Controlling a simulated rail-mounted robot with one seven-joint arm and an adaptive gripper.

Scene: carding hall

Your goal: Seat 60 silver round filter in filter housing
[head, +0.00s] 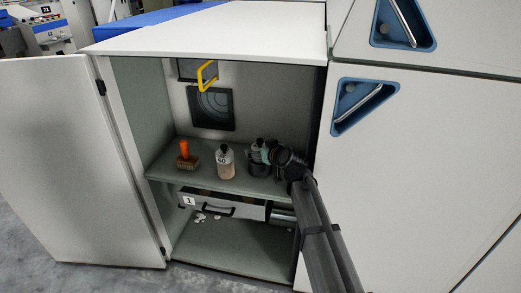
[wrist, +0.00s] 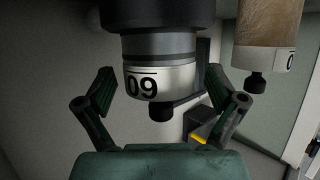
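A silver round filter (wrist: 180,82) fills the upper middle of the wrist view. Its label reads "09" there, which is "60" when turned over. It has a dark knob (wrist: 160,112) and meets a dark round base (wrist: 145,14). In the head view, it appears to be the pale piece (head: 257,143) above a dark round piece on the right of the shelf, partly hidden by my gripper (head: 266,153). In the wrist view my gripper (wrist: 158,88) is open, with one finger on each side of the filter and visible gaps. I cannot tell for sure which part is the filter housing.
A dark square panel with rings (head: 211,108) and a yellow handle (head: 207,77) are behind. Below is a drawer (head: 222,203). The cabinet door (head: 80,160) is open.

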